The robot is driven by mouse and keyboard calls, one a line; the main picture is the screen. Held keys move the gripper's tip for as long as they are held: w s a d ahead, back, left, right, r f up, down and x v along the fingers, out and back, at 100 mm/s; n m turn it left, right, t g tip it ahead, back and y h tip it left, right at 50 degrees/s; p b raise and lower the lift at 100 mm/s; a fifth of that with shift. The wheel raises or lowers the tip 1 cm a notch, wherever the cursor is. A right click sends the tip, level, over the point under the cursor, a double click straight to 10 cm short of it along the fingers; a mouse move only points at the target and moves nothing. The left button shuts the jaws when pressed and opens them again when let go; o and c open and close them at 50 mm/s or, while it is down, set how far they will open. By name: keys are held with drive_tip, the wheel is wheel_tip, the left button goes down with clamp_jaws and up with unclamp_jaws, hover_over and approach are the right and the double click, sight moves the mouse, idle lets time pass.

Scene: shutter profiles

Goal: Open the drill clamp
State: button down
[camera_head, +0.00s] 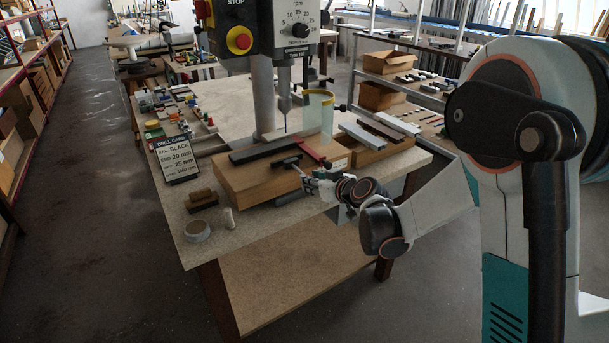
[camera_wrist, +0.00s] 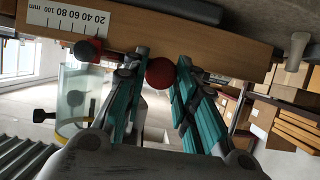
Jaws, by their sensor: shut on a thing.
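The drill press (camera_head: 265,95) stands on the bench, its bit pointing down over a wooden block (camera_head: 245,182). A dark profile (camera_head: 262,151) lies across the block. A clamp with a dark lever (camera_head: 287,162) sits at the front of the block, near a red piece (camera_head: 312,150). My gripper (camera_head: 307,181) is at the lever's near end. In the wrist view a round red knob (camera_wrist: 160,73) sits between the fingertips of my gripper (camera_wrist: 163,68), and the fingers are shut on it. The clamp's jaw and its contact with the profile are not clear.
A drill card (camera_head: 176,158) stands at the left of the bench. Small wooden pieces (camera_head: 201,198), a round tape roll (camera_head: 197,231) and a small pale cylinder (camera_head: 229,218) lie at the front left. A clear guard (camera_head: 318,112) and loose profiles (camera_head: 380,130) are to the right.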

drive_tip(key=shift+s+d+f, duration=0.1)
drive_tip(key=shift+s+d, duration=0.15)
drive_tip(key=shift+s, duration=0.2)
drive_tip(key=c, duration=1.3)
unclamp_jaws()
drive_tip(key=shift+d, duration=0.1)
drive_tip(key=shift+s, duration=0.1)
drive_tip(key=v, duration=1.2)
drive_tip(key=shift+d, duration=0.1)
drive_tip(key=s+d+r+m+g+h, duration=0.1)
drive_tip(key=s+d, duration=0.3)
drive_tip(key=s, duration=0.5)
drive_tip(key=s+d+r+m+g+h, duration=0.1)
drive_tip(key=s+d+m+h, duration=0.2)
drive_tip(key=s, duration=0.6)
drive_tip(key=s+d+r+m+g+h, duration=0.1)
drive_tip(key=s+d, duration=0.4)
drive_tip(key=s, duration=0.5)
drive_tip(key=shift+d+r+m+g+h, duration=0.1)
drive_tip(key=shift+r+m+g+h, duration=0.15)
drive_tip(key=shift+m+h, duration=0.3)
drive_tip(key=shift+d+r+m+g+h, duration=0.1)
drive_tip(key=shift+m+g+h, duration=0.25)
drive_tip(key=shift+h, duration=0.3)
